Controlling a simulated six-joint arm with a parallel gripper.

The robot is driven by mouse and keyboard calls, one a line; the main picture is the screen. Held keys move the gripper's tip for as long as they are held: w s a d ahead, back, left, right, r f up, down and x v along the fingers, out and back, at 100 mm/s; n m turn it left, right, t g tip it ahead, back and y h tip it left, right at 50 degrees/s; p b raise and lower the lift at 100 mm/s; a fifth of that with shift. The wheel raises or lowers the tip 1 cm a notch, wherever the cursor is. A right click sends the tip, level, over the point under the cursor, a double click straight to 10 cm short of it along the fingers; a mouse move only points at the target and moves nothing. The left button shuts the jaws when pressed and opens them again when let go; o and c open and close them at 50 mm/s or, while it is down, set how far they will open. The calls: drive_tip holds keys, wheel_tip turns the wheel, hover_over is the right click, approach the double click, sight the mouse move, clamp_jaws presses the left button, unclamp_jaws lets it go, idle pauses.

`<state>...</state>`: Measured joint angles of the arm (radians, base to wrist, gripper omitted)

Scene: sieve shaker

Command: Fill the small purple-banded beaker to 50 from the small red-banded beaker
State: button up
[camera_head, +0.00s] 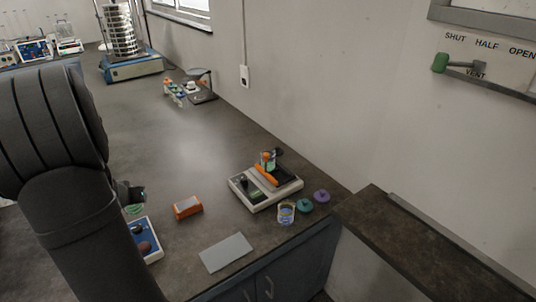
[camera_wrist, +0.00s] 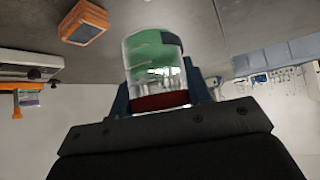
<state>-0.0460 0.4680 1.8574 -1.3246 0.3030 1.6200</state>
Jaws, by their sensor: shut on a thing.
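My gripper (camera_wrist: 158,100) is shut on the red-banded beaker (camera_wrist: 155,58), a clear glass with green contents and a dark red band. The wrist view is roughly upside down, with the bench at its top. In the head view my arm partly hides my gripper (camera_head: 133,193), which is left of the orange block. A small container with green in it (camera_head: 268,160) stands on the balance (camera_head: 262,192), apart from my gripper.
The orange block (camera_head: 187,207) lies between my gripper and the balance. A clear cup (camera_head: 286,213), a teal disc (camera_head: 306,205) and a purple disc (camera_head: 321,196) sit near the bench edge. A grey plate (camera_head: 226,252) lies in front. A sieve stack (camera_head: 121,30) stands at the back.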

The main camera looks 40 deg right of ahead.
drive_tip(key=shift+w+a+r, duration=0.1)
drive_tip(key=shift+a+r, duration=0.1)
drive_tip(key=shift+a, duration=0.45)
drive_tip(key=s+d+r+m+g+h, duration=0.15)
drive_tip(key=d+r+m, duration=0.25)
drive_tip(key=d, duration=1.8)
drive_tip(key=s+d+r+m+g+h, duration=0.1)
drive_tip(key=d+r+m+g+h, duration=0.2)
drive_tip(key=d, duration=1.8)
drive_tip(key=s+d+f+n+t+y, duration=0.2)
drive_tip(key=d+f+n, duration=0.1)
drive_tip(key=d+f, duration=0.2)
drive_tip(key=s+d+f+n+t+y, duration=0.2)
drive_tip(key=d+f+n, duration=0.1)
drive_tip(key=d, duration=0.7)
drive_tip(key=shift+f+n, duration=0.4)
drive_tip(key=shift+f, duration=0.5)
